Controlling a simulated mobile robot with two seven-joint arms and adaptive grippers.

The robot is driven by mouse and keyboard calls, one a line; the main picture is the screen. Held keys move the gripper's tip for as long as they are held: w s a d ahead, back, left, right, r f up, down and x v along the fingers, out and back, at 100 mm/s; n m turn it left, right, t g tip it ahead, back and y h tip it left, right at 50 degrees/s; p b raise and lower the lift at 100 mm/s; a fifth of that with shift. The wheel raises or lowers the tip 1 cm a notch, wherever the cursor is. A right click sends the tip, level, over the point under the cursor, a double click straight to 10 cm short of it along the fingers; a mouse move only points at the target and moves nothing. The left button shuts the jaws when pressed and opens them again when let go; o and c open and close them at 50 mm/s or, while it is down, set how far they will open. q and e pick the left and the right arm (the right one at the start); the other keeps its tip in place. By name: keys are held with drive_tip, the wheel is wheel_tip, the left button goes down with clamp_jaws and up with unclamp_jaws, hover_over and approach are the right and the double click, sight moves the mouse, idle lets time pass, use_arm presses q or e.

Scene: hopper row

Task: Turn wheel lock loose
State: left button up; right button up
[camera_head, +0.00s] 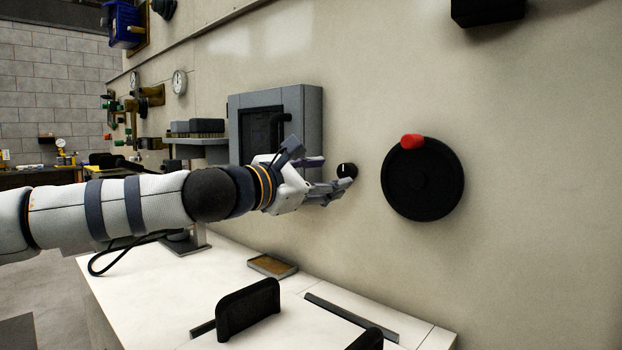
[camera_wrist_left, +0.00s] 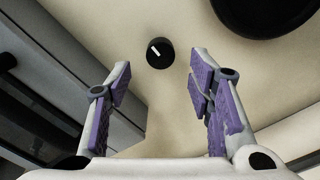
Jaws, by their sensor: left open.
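A small round black knob (camera_head: 346,170) with a white mark sits on the beige wall panel, left of a large black wheel (camera_head: 424,180) that has a red grip (camera_head: 412,141) at its top. In the left wrist view the knob (camera_wrist_left: 160,54) shows just beyond the fingertips, between the two finger lines, its white mark tilted. The wheel (camera_wrist_left: 268,12) is cut off at the top right there. My left gripper (camera_head: 336,174) is open and empty, with its fingers pointing at the knob. I cannot tell whether they touch it. My right gripper does not show.
A grey box (camera_head: 305,100) with a black handle stands out from the panel left of the knob, close behind my left gripper. Below is a white bench (camera_head: 205,285) with a shallow tray (camera_head: 272,266) and black upright handles (camera_head: 248,309). The panel right of the wheel is clear.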

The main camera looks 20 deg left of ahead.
use_arm(q)
drive_tip(key=v, duration=0.7)
idle(0.3)
